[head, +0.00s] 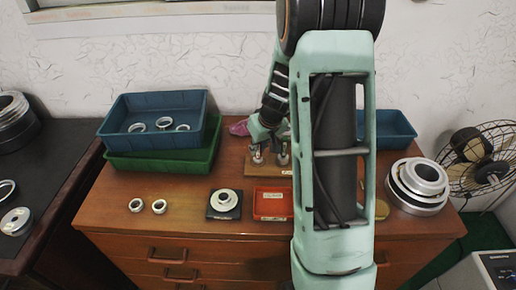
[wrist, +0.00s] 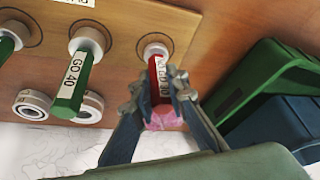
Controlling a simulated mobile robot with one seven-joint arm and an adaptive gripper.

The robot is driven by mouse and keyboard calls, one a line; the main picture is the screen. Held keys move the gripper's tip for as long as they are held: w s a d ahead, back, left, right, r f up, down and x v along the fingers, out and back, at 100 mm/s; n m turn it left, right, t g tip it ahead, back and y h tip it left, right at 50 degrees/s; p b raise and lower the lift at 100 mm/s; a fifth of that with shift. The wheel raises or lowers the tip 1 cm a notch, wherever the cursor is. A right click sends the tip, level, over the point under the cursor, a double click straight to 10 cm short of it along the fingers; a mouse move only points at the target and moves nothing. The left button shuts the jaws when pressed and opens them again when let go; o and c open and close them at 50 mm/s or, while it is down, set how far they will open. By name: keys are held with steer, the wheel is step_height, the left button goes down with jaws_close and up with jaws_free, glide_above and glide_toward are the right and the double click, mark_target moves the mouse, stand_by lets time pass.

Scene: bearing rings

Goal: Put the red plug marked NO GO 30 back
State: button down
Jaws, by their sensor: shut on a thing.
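The red plug (wrist: 154,71) marked NO GO 30 is between the fingers of my gripper (wrist: 160,95) in the wrist view. My gripper is shut on its red handle. The plug's pale metal end meets the wooden rack (wrist: 120,45) inside a dark ring mark; how deep it sits I cannot tell. A green plug (wrist: 72,80) marked GO 40 stands beside it, and another green plug (wrist: 10,42) is at the far left. In the head view my gripper (head: 262,140) is over the rack (head: 262,172), partly hidden by my arm.
A blue bin (head: 150,108) with several rings rests on a green bin (head: 165,162). A red tray (head: 271,205), a ring on a black block (head: 223,204) and two rings stand in front. A pink object (head: 238,128) lies behind the gripper. Stacked rings (head: 418,185) stand right.

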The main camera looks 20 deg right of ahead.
steer(key=shift+f, duration=0.2)
steer(key=c, duration=1.9)
jaws_free()
steer(key=shift+r, duration=0.1)
steer(key=shift+r, duration=0.1)
steer(key=shift+r+p, duration=0.2)
steer(key=shift+p, duration=0.1)
steer(key=v, duration=1.1)
steer(key=shift+s+r, duration=0.2)
steer(key=shift+r, duration=0.15)
